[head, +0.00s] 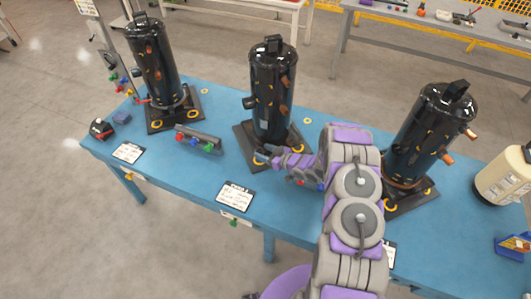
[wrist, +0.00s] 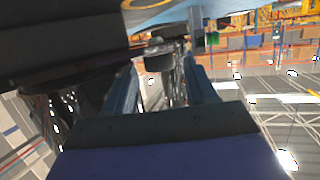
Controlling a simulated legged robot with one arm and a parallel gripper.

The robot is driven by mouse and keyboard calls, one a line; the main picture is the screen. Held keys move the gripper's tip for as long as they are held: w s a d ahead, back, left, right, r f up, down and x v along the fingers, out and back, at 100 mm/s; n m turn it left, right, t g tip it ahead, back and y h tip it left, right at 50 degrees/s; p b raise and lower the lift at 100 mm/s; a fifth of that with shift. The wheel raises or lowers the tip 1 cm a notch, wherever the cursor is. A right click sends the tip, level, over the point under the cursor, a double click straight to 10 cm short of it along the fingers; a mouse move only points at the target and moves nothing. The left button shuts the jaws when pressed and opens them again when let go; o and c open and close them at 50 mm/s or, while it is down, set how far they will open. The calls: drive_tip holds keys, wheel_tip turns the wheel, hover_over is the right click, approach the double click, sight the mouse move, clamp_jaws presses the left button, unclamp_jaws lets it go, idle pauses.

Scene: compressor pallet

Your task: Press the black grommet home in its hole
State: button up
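Three black compressors stand on black base plates on a blue table; the middle compressor (head: 272,90) is closest to my gripper (head: 262,156). My gripper is low at the front of the middle base plate (head: 244,142). In the wrist view my two fingers (wrist: 161,75) are spread apart, with a gap between them. A small dark rounded part (wrist: 158,61) shows between and beyond the tips, apparently touching neither finger. I cannot tell whether it is the black grommet. Yellow rings lie on the base plates. I cannot make out the grommet or its hole for certain.
The left compressor (head: 152,60) and right compressor (head: 428,135) stand either side. A grey bar with coloured knobs (head: 198,139) and white cards (head: 237,197) lie along the front edge. A cream tank (head: 503,176) stands at the right.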

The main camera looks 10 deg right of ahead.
drive_tip(key=shift+o, duration=0.2)
drive_tip(key=shift+s+a+f, duration=0.1)
drive_tip(key=shift+s+f, duration=0.15)
drive_tip(key=shift+f, duration=0.15)
drive_tip(key=shift+w+r, duration=0.1)
drive_tip(key=shift+r, duration=0.2)
drive_tip(key=s+r+p, duration=0.1)
drive_tip(key=s+r, duration=0.1)
drive_tip(key=s, duration=0.5)
drive_tip(key=s+r+p, duration=0.1)
drive_tip(key=s+r, duration=0.2)
drive_tip(key=s, duration=0.5)
drive_tip(key=shift+s+p, duration=0.3)
drive_tip(key=shift+p, duration=0.05)
drive_tip(key=shift+a, duration=0.1)
drive_tip(key=shift+c, duration=0.3)
